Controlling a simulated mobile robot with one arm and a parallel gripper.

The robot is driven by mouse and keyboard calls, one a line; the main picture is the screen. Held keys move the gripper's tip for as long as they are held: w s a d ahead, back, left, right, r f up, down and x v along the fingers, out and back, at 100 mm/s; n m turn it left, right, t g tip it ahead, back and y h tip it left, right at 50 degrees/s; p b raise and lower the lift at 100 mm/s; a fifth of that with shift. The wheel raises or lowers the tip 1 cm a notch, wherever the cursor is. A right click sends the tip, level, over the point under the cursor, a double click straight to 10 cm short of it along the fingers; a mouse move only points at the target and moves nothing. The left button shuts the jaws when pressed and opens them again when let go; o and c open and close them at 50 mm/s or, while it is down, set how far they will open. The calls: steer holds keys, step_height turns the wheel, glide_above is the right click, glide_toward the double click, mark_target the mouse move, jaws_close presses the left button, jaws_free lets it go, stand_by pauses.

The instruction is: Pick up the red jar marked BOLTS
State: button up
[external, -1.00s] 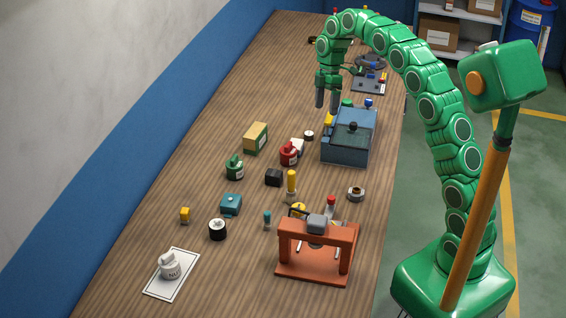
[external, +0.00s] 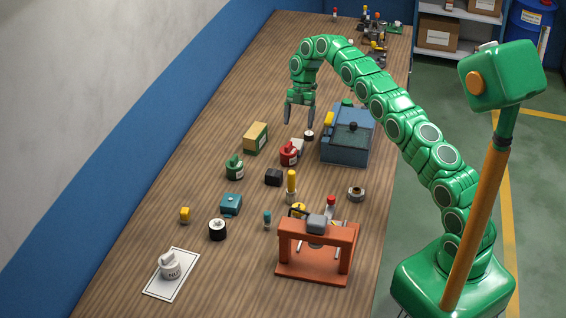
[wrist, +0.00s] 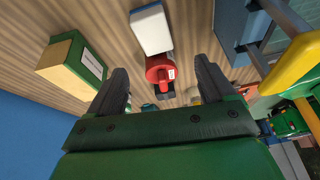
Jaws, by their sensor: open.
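The red jar (external: 289,154) with a white label stands on the wooden bench, left of the blue-grey box. It also shows in the wrist view (wrist: 160,70), between and beyond my two fingers; the label text is too small to read. My gripper (external: 299,123) is open and empty, pointing down above the bench, behind and above the red jar and apart from it. In the wrist view its dark fingers (wrist: 163,90) stand wide apart on both sides of the jar. A white block (external: 297,146) stands close behind the jar.
A blue-grey box (external: 345,146) stands right of the jar, and a cardboard-coloured box (external: 256,137) left of it. A white jar (external: 169,266) sits on a white mat (external: 158,288). The bench's left side is mostly clear.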

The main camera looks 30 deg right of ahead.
mark_target(295, 145)
steer(key=shift+w+a+f+n, duration=0.15)
steer(key=shift+w+f+n, duration=0.2)
steer(key=shift+f, duration=0.3)
steer(key=shift+w+a+f+n, duration=0.1)
steer(key=shift+w+f+n, duration=0.2)
steer(key=shift+f, duration=0.3)
steer(key=shift+s+d+x, duration=0.1)
steer(key=shift+d+x, duration=0.1)
steer(key=shift+x, duration=1.75)
steer(key=shift+s+d+x, duration=0.15)
steer(key=shift+x, duration=1.75)
steer(key=c, duration=1.1)
steer(key=shift+o, duration=0.2)
